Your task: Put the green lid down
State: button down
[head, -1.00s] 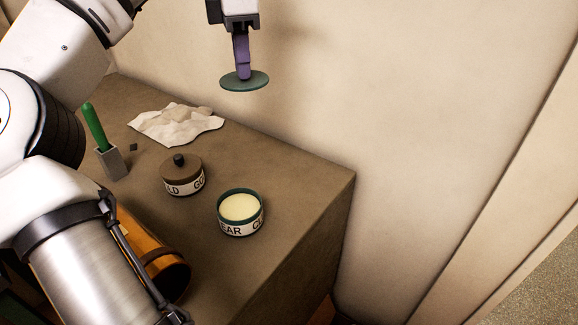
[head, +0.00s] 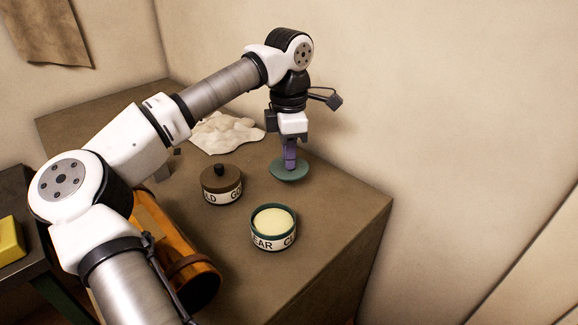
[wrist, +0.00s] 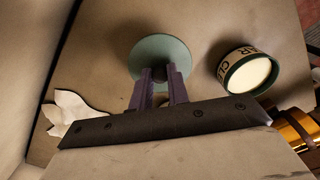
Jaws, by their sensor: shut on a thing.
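The green lid (head: 290,173) is a flat round disc, seen low at the brown bench top behind the open tin. I cannot tell for certain whether it touches the bench. My gripper (head: 290,163) points down with its purple fingers shut on the lid's dark knob. In the wrist view the lid (wrist: 160,53) lies between and beyond the fingertips (wrist: 160,75), which hide part of the knob. The open tin (head: 273,230) has a green rim, a pale yellow filling and a label reading in part "CLEAR". It also shows in the wrist view (wrist: 240,83), apart from the lid.
A brown-lidded tin (head: 221,186) stands left of the green lid. A crumpled white cloth (head: 225,133) lies near the wall. An orange cylinder with a strap (head: 180,257) lies at the bench's (head: 345,215) front left. The bench's right side is bare.

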jog(key=shift+f+p, duration=0.3)
jog(key=shift+f, duration=1.95)
jog(key=c, duration=1.3)
grip_release()
jog(key=shift+c, duration=0.2)
notch_tip(320, 180, up, 12)
jog(key=shift+r+b, duration=0.15)
jog(key=shift+b, duration=0.8)
